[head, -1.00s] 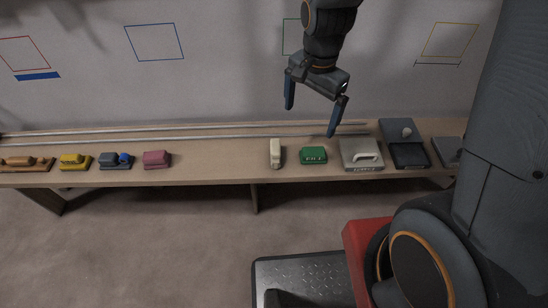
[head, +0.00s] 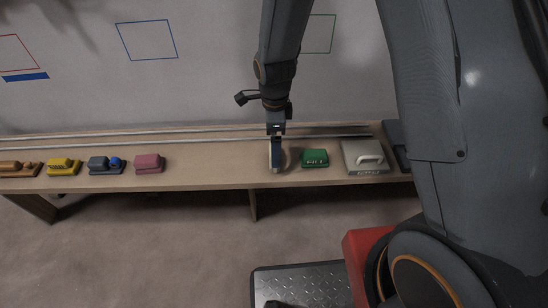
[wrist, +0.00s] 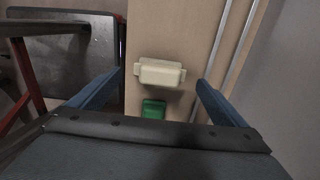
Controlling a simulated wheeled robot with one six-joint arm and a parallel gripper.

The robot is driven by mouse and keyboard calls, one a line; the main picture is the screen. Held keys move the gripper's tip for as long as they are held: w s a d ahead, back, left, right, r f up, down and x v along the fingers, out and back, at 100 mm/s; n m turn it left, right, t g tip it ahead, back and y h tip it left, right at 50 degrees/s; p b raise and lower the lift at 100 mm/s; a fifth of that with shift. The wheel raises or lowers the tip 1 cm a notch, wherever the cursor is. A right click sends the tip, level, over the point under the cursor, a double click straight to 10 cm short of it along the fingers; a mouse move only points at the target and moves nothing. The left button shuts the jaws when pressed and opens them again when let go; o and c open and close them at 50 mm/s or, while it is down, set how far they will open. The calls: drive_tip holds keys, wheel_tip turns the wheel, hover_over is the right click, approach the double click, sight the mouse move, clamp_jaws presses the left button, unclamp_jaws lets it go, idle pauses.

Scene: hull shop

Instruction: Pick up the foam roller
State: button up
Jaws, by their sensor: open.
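The cream object that I take to be the foam roller (wrist: 160,72) lies on the bench, a rounded block with a small tab at each end. In the wrist view it sits between and beyond the fingers of my gripper (wrist: 157,82), which are spread wide, empty and not touching it. In the head view my gripper (head: 276,155) hangs pointing down over the roller's place. It hides most of the roller, and only a pale edge (head: 285,161) shows to the right of the finger.
Pink (head: 149,163), blue-grey and yellow blocks lie left on the bench (head: 210,172). Two metal rails (head: 190,133) run along its back before the wall.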

drive_tip(key=shift+f, duration=1.8)
drive_tip(key=shift+c, duration=0.5)
drive_tip(key=c, duration=1.1)
drive_tip(key=shift+r, duration=0.15)
wheel_tip(320, 180, up, 10)
drive_tip(key=shift+f, duration=0.1)
